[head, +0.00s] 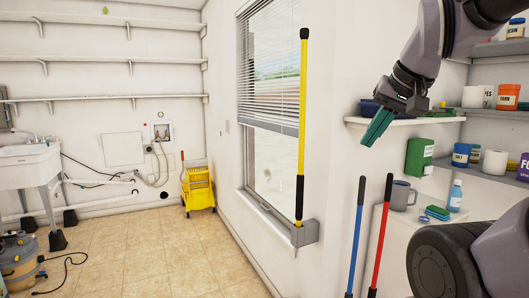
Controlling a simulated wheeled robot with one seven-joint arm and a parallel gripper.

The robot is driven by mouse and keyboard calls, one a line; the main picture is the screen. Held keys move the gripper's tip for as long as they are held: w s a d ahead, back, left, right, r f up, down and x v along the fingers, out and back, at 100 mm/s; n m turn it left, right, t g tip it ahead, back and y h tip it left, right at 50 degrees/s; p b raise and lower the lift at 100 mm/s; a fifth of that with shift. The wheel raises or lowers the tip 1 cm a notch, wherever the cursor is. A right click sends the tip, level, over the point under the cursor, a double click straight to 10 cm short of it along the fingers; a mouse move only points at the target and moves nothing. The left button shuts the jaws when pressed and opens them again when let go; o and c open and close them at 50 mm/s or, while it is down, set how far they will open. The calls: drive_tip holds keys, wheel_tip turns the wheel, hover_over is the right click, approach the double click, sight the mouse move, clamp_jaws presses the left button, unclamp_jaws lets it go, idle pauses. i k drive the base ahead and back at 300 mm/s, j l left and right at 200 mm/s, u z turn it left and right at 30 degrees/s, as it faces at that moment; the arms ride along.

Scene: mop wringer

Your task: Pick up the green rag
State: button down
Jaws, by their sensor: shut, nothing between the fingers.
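My gripper (377,127) is at the upper right, in front of the white wall shelf, pointing down and to the left. Its teal-green fingers are together, with nothing seen between them. A low green thing (440,113), which looks like the green rag, lies on the white wall shelf (405,122), right of my gripper and apart from it. It is small in view and partly hidden, so its shape is hard to tell.
A dark blue item (369,108) sits at the shelf's left end. Below are a green box (419,157), a grey mug (402,196), sponges (436,213) and a spray bottle (455,196). Blue (357,235) and red (382,235) handles stand in front. A yellow mop wringer (198,190) stands on open floor.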

sight(442, 214)
drive_tip(key=i+j+z, duration=0.15)
drive_tip(key=i+j, duration=0.35)
drive_tip(key=i+j+z, duration=0.1)
drive_tip(key=i+j, duration=0.4)
drive_tip(key=j, duration=0.25)
drive_tip(key=z, duration=1.65)
drive_tip(key=l+z, duration=0.1)
drive_tip(key=z, duration=0.3)
drive_tip(key=i+z, duration=0.15)
drive_tip(key=z, duration=0.65)
drive_tip(key=i, duration=1)
drive_tip(key=i+l, duration=0.1)
drive_tip(key=i, duration=0.9)
drive_tip(key=u, duration=0.45)
drive_tip(key=i+u, duration=0.15)
drive_tip(key=u, duration=0.25)
drive_tip(key=l+u, duration=0.1)
drive_tip(key=u, duration=0.35)
drive_tip(key=i+u, duration=0.1)
drive_tip(key=u, duration=0.35)
drive_tip(key=l+u, duration=0.15)
drive_tip(key=u, duration=0.25)
